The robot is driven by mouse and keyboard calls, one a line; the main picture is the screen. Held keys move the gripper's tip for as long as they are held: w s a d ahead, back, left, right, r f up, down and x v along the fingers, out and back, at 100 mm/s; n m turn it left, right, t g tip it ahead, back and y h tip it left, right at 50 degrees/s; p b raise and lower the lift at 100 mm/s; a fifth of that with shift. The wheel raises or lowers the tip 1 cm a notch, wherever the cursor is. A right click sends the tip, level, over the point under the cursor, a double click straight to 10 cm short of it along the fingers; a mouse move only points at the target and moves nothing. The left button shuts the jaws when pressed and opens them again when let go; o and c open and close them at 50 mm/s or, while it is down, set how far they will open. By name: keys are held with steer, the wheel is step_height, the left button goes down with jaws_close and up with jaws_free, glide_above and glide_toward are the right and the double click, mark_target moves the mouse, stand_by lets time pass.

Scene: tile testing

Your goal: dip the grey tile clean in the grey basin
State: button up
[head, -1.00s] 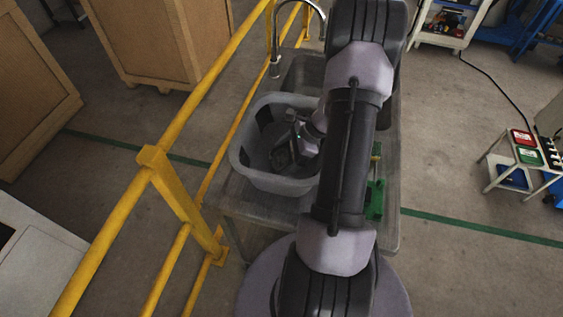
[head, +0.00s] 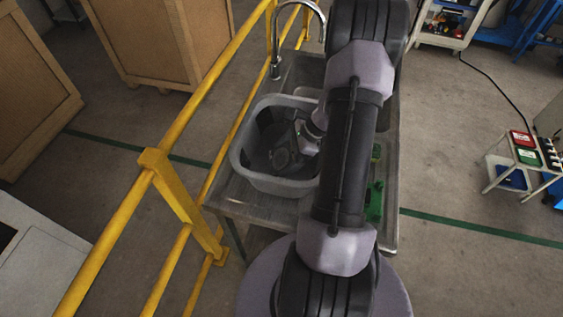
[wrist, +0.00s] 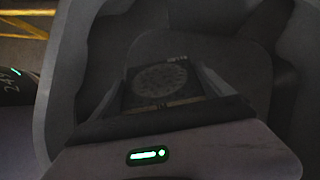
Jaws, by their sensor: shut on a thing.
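The grey basin (head: 240,165) is a deep open tub on the left of the sink bench in the head view. Its pale grey wall also shows in the wrist view (wrist: 62,75). My gripper (wrist: 163,92) reaches down inside the basin and is shut on the grey tile (wrist: 160,78), with one finger at each side. The tile is dark grey, and a paler speckled round patch covers much of its visible face. In the head view, the gripper (head: 285,157) is low in the basin, partly dark and hard to make out. I cannot tell how deep the tile sits.
The metal bench (head: 240,205) carries the basin, with a tap (head: 275,60) behind it. Green holders (head: 374,200) stand to the right, partly behind my arm. A yellow railing (head: 180,205) runs along the left. A small trolley with coloured boxes (head: 520,150) stands at the far right.

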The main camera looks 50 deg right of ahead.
step_height(320, 180, up, 16)
steer(key=p, duration=1)
steer(key=shift+f+p, duration=0.2)
steer(key=shift+p, duration=0.15)
stand_by(1.5)
step_height(320, 180, up, 4)
steer(key=p, duration=0.3)
glide_above(284, 158)
steer(key=shift+s, duration=0.1)
stand_by(0.4)
